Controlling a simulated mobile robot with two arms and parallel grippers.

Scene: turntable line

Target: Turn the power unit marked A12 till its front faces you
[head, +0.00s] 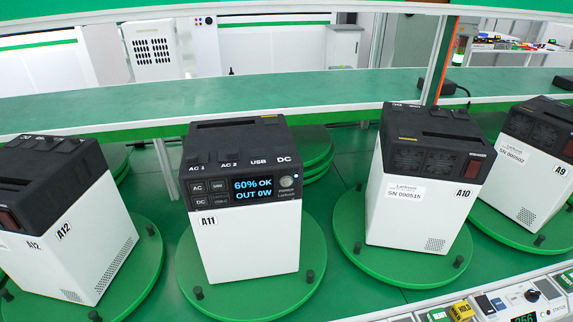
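The power unit marked A12 (85,255) stands at the left edge of the head view, white below with a black top, partly cut off by the frame. It sits on a round green turntable (143,275) with dark upright pegs near the rim. One corner points roughly toward me. Its left visible face has a red switch (8,219) and a small vent low down, like the rear of A10; its right visible face is plain white with a vent strip. A12 labels show on both faces. No display front shows on it. Neither of my grippers is in view.
Power unit A11 (245,240) stands to the right on its turntable, display front toward me. A10 (410,210) and A9 (525,170) show fan faces. A panel with switches (495,302) lies at the lower right. A green shelf (270,92) runs behind.

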